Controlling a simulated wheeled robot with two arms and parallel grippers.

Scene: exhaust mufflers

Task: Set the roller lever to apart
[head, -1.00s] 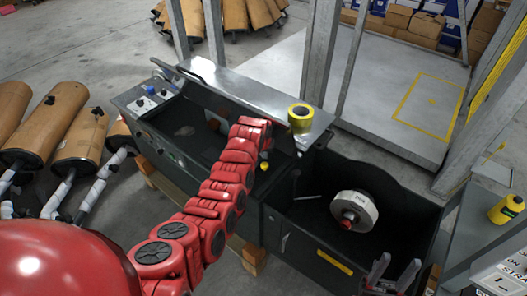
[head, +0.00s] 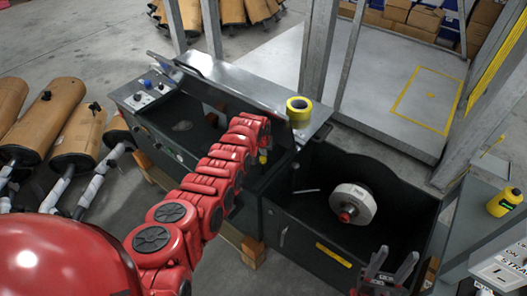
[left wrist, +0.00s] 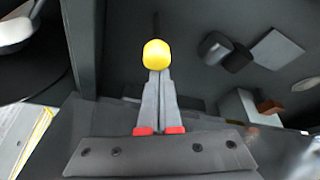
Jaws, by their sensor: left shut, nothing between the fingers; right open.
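A lever with a yellow knob (head: 263,158) stands in the dark machine trough, just past the end of my red left arm. In the left wrist view the yellow knob (left wrist: 156,53) sits on a thin dark rod, right at the tips of my left gripper (left wrist: 157,76). The gripper is shut with nothing between its fingers; I cannot tell whether its tips touch the knob. In the head view my arm mostly hides this gripper. My right gripper (head: 393,262) is open and empty at the bottom right, in front of the dark bin.
A roll of yellow tape (head: 299,111) lies on the machine's metal top. A control panel (head: 145,90) is at its left end. The dark bin (head: 310,240) holds a white wheel (head: 352,205). Metal posts (head: 320,60) rise behind. Brown mufflers (head: 78,140) lie at left.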

